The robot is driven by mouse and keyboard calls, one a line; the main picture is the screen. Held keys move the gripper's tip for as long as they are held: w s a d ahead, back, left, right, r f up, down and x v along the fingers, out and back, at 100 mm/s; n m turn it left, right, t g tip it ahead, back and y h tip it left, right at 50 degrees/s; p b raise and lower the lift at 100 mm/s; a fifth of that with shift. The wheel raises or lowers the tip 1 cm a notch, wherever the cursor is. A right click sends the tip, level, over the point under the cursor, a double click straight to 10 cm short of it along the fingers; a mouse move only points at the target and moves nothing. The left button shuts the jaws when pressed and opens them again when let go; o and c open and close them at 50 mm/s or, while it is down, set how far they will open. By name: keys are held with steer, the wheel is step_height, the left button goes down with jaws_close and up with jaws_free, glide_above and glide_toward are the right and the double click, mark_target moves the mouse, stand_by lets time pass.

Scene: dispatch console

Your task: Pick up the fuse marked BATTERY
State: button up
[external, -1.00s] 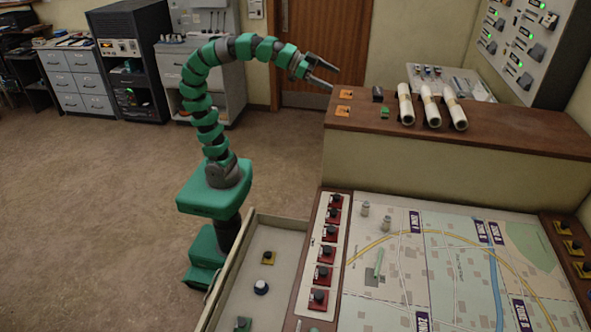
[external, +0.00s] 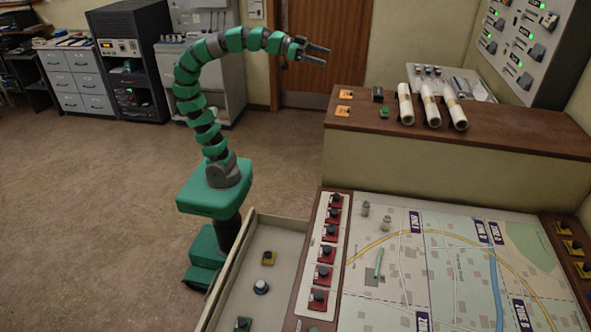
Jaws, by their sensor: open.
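My gripper (external: 327,55) is open and empty. It is raised in the air, pointing right, in front of the brown door and above the left end of the wooden shelf. Two small pale cylinders, possibly fuses, stand upright on the map board: one (external: 365,208) and another (external: 387,223) near its upper left corner. They are well below my gripper and far from it. No BATTERY marking can be read at this size, so I cannot tell which thing carries it.
The wooden shelf (external: 480,143) holds orange pieces (external: 342,111), a black block (external: 377,95), a green piece (external: 384,112) and rolled papers (external: 432,106). Red switches (external: 325,253) line the map's left side. An open tray (external: 277,231) holds several small knobbed pieces. Floor at left is clear.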

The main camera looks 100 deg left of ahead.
mark_target(366, 207)
steer(key=shift+c, duration=0.3)
steer(key=c, duration=1)
steer(key=w+d+f+g+b, duration=0.1)
steer(key=w+d+f, duration=0.25)
steer(key=f, duration=0.35)
steer(key=w+d+f+n+g+b, duration=0.1)
steer(key=w+d+f, duration=0.2)
steer(key=d+f, duration=0.35)
steer(key=w+d+f+g+b, duration=0.1)
steer(key=w+d+f, duration=0.2)
steer(key=f, duration=0.6)
steer(key=d+f, duration=0.2)
steer(key=f, duration=0.5)
steer(key=w+d+f+y+b, duration=0.1)
steer(key=d+f, duration=0.1)
steer(key=f, duration=0.5)
steer(key=d+f+n+y+b, duration=0.1)
steer(key=d+f, duration=0.2)
steer(key=f, duration=0.4)
steer(key=shift+w+f, duration=0.15)
steer(key=shift+w, duration=0.15)
steer(key=b+x, duration=0.1)
steer(key=x, duration=0.8)
steer(key=shift+s, duration=0.1)
steer(key=shift+d+b+x, duration=0.15)
steer(key=shift+b+x, duration=0.25)
steer(key=shift+x, duration=0.8)
steer(key=shift+d+b+x, duration=0.2)
steer(key=shift+b+x, duration=0.2)
steer(key=shift+x, duration=0.8)
